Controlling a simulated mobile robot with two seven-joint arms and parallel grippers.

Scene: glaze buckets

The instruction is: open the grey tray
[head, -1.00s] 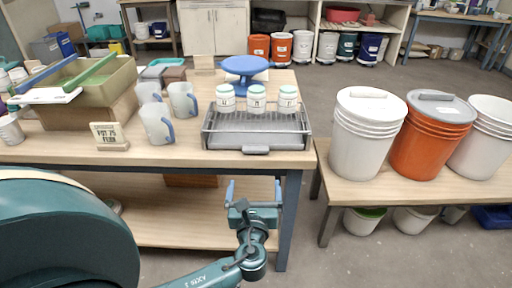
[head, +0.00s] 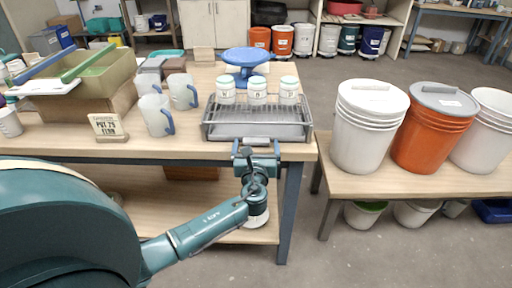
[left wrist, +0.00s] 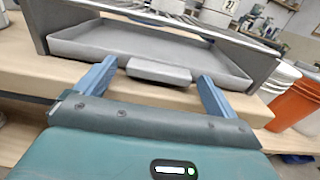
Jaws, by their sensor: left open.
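The grey tray (head: 257,131) sits in a grey frame on the front edge of the wooden table, below a wire rack. In the left wrist view the tray (left wrist: 120,46) shows its hollow inside and a grey handle (left wrist: 158,72) on its front. My left gripper (head: 257,148) is at the table edge, right in front of the tray. Its blue fingers (left wrist: 156,84) are open, one on each side of the handle, with gaps between them and it. My right gripper is not in view.
Several white jars with pale green lids (head: 258,91) stand on the rack above the tray. Mugs (head: 157,115) and a small sign (head: 108,126) stand to the left. White (head: 367,125) and orange (head: 433,128) buckets stand on a lower bench at right.

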